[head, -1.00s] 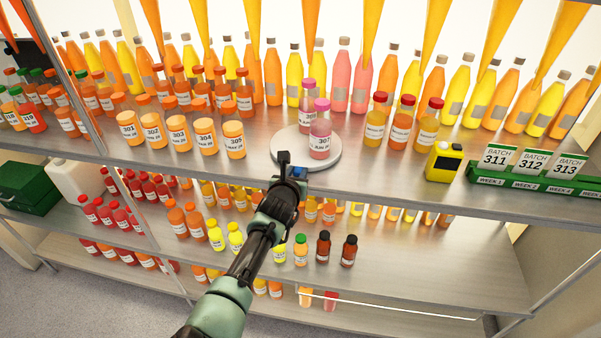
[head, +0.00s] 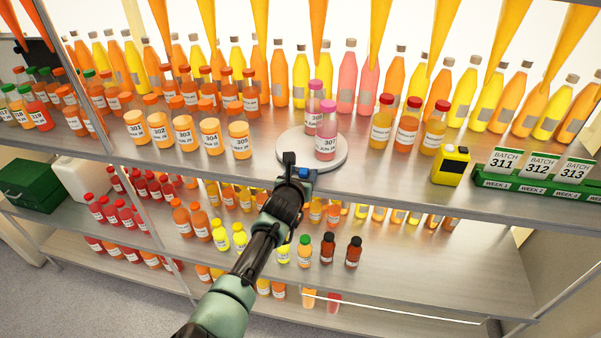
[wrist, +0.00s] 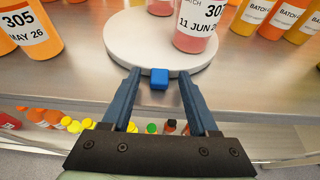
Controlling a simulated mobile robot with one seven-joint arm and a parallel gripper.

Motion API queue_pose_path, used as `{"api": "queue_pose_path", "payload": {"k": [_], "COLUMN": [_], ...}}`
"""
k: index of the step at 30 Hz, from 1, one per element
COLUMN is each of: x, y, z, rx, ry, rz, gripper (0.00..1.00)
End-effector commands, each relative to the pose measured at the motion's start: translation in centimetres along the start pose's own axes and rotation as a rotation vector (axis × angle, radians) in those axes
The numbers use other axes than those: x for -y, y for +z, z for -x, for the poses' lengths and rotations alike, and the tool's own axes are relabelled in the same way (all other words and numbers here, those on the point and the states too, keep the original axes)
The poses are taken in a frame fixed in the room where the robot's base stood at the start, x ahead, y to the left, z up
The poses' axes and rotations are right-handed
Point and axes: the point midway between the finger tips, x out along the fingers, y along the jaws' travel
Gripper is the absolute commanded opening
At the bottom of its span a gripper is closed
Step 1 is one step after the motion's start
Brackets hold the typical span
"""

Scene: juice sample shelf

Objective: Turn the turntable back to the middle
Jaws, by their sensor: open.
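The turntable is a round pale disc (head: 287,150) near the front edge of the upper shelf. It also shows in the wrist view (wrist: 122,40), with a small blue block (wrist: 159,78) at its near rim. Two pink juice bottles with pink caps stand on it; the nearer, labelled 307 (head: 326,147), is right of centre, and the other (head: 312,105) is behind it. My gripper (wrist: 158,85) is open, its two fingers pointing at the disc on either side of the blue block. In the head view my gripper (head: 296,165) hides part of the front rim.
Orange bottles, among them 305 (head: 239,142), stand left of the disc. Orange and yellow bottles with red caps (head: 407,127) stand to its right, then a yellow device (head: 451,166) and a green batch-card holder (head: 535,186). Tall bottles line the back. Lower shelves hold small bottles.

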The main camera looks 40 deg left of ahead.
Motion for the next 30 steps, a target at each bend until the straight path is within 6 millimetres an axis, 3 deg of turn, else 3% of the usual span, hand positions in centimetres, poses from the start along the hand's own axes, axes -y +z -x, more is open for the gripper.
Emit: {"api": "queue_pose_path", "payload": {"k": [11,30], "x": [-0.1,-0.2], "y": [0.1,-0.2], "z": [2.2,9.6], "rx": [0.000,0.000], "ry": [-0.001,0.003], "rz": [0.002,0.004], "gripper": [0.60,0.60]}}
